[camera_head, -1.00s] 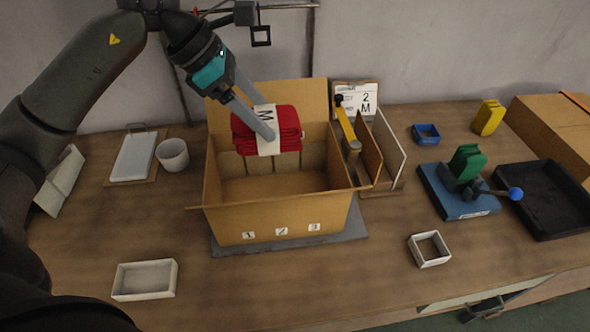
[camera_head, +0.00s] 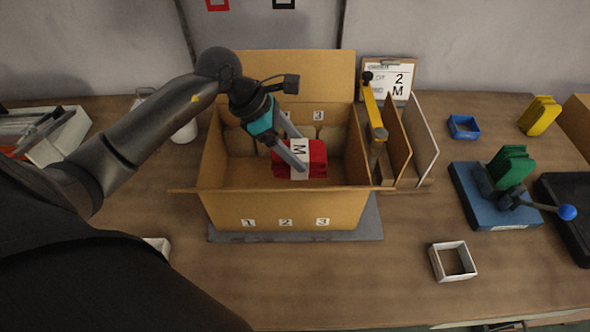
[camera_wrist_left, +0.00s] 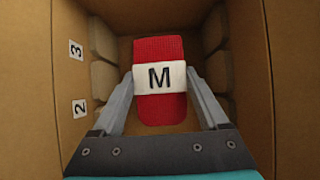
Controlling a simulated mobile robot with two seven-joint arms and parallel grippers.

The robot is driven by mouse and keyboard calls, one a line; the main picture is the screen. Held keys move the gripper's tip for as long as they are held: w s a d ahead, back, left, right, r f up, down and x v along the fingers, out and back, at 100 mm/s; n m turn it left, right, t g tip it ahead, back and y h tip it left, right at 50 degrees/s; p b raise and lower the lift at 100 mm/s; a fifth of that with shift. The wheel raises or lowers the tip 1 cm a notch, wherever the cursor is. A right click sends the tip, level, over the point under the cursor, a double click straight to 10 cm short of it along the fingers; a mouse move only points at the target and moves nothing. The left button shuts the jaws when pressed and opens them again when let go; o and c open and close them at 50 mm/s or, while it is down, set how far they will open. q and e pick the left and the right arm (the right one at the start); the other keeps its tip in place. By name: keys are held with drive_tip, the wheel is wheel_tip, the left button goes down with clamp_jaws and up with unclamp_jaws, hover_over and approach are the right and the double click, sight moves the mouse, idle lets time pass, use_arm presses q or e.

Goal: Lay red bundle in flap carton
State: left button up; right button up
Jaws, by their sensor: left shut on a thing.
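The red bundle (camera_head: 312,160) has a white band marked M. It is inside the open flap carton (camera_head: 281,211), toward the right side. My left gripper (camera_head: 293,150) reaches down into the carton and is shut on the bundle by its band. In the left wrist view the bundle (camera_wrist_left: 159,108) lies between the two fingers (camera_wrist_left: 160,100), with the carton walls around it. Whether the bundle touches the carton floor cannot be told. The carton's front wall carries labels 1, 2 and 3, and its back flap stands up. My right gripper is not in view.
A divider rack (camera_head: 423,138) with a yellow lever (camera_head: 373,107) stands close to the carton's right. A card (camera_head: 389,77) reading 2 M stands behind it. A blue stand (camera_head: 490,203) with a green block is further right. A white frame (camera_head: 453,262) lies in front.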

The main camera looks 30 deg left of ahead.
sight(295, 171)
use_arm(q)
wheel_tip(295, 171, down, 7)
drive_tip(key=shift+f+b, duration=0.15)
drive_tip(key=shift+b, duration=0.25)
drive_tip(key=shift+f, duration=0.1)
drive_tip(key=o, duration=1.4)
drive_tip(key=p+v, duration=0.1)
drive_tip(key=v, duration=1.1)
